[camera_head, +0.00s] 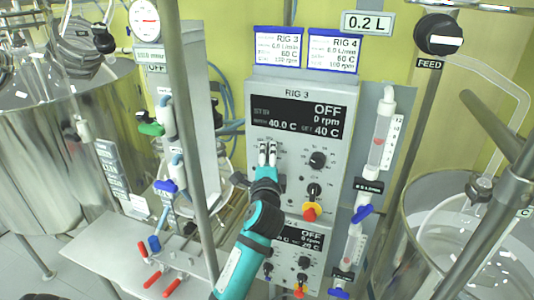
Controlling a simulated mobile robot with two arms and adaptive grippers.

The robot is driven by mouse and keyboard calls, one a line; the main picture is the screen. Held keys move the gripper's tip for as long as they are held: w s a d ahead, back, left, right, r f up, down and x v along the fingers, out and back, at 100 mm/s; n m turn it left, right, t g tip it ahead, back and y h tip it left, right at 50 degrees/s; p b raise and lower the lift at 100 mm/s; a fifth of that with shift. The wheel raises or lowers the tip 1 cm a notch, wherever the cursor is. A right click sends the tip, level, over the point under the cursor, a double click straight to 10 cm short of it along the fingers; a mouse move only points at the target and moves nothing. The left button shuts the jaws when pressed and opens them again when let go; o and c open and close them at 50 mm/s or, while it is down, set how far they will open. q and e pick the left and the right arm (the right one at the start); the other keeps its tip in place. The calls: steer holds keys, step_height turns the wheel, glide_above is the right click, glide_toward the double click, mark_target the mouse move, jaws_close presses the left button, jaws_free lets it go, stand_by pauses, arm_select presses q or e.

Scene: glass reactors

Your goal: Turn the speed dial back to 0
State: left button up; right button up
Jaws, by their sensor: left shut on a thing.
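The RIG 3 control panel (262,88) is a grey box in the middle of the head view. Its dark display (298,116) reads OFF, 0 rpm, 40.0 C and SET 40 C. My left gripper (267,155) reaches up from below to the left dial position under the display. It is shut on the speed dial there, and its fingers hide the dial and its pointer. A second black dial (317,159) sits to the right, with its scale in view. My right gripper is not in view.
Below the second dial are a small black knob (314,190) and a red-and-yellow stop button (311,211). A second control panel (302,240) sits lower, partly behind my arm. A metal post (190,130) stands close on the left, a flow tube (380,140) on the right.

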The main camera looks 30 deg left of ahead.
arm_select(q)
steer(key=n+g+p, duration=0.1)
steer(key=n, duration=0.1)
steer(key=shift+r+n+h, duration=0.15)
steer(key=shift+n+h, duration=0.15)
steer(key=shift+n, duration=0.9)
steer(key=n+g+h, duration=0.1)
steer(key=n, duration=0.3)
steer(key=shift+r+h, duration=0.1)
steer(key=shift+h, duration=0.3)
steer(key=shift+n+h, duration=0.5)
steer(key=shift+n, duration=0.5)
steer(key=o, duration=1.2)
steer(key=shift+c, duration=0.2)
steer(key=shift+s+r, duration=0.1)
steer(key=shift+s, duration=0.05)
